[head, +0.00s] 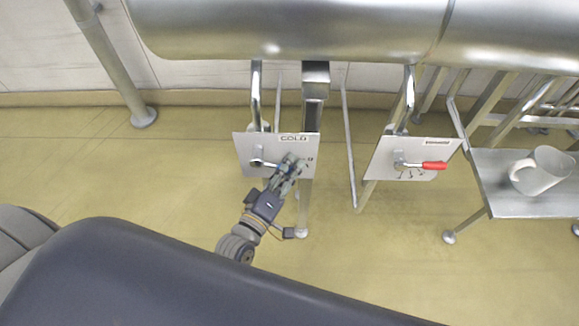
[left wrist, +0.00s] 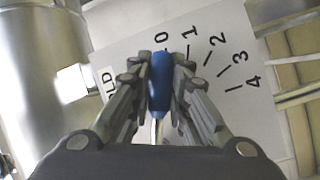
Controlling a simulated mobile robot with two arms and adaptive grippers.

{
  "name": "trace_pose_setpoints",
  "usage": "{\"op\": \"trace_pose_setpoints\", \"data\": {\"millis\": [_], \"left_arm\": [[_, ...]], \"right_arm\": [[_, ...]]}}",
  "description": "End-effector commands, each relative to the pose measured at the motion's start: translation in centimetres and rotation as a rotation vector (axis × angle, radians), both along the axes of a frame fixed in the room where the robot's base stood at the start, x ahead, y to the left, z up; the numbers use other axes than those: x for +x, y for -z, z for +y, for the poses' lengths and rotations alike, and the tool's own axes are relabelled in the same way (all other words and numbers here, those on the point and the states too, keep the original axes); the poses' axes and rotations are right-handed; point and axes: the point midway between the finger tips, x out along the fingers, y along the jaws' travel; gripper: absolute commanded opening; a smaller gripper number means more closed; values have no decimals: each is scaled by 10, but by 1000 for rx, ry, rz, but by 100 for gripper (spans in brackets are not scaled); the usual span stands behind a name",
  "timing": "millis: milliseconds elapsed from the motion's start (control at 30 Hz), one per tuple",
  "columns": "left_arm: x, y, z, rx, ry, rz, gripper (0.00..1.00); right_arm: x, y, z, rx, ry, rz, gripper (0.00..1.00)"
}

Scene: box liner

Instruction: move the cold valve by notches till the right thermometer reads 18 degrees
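The cold valve is on a white plate (head: 246,147) labelled COLD, under the large steel pipe. Its blue handle (left wrist: 160,85) lies between the fingers of my left gripper (left wrist: 160,75), which look closed against both sides of it. The handle's tip points at about the 0 mark of the printed scale (left wrist: 215,60), which runs from 0 to 4. In the head view my left gripper (head: 291,165) covers most of the handle and scale. My right gripper is in neither view. I see no thermometer.
A second plate (head: 385,160) with a red-handled valve (head: 433,165) is to the right. A steel side table (head: 500,205) bears a white mug (head: 541,171). Steel pipe (head: 290,30) runs across the top. Pipe legs stand around the plates; the yellow floor in front is clear.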

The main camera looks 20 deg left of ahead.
Motion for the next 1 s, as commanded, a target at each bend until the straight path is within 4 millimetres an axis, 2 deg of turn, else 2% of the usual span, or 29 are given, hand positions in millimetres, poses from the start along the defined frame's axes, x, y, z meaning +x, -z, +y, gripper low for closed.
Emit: {"op": "trace_pose_setpoints", "data": {"millis": [233,500,633,1000], "left_arm": [[0,-1,1,23,0,8,0],[-3,10,8,222,1,67,0],[-4,18,13,311,0,92,0],[-5,27,16,379,2,108,0]], "right_arm": [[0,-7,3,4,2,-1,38],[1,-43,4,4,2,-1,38],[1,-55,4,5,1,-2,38],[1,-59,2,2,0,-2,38]]}}
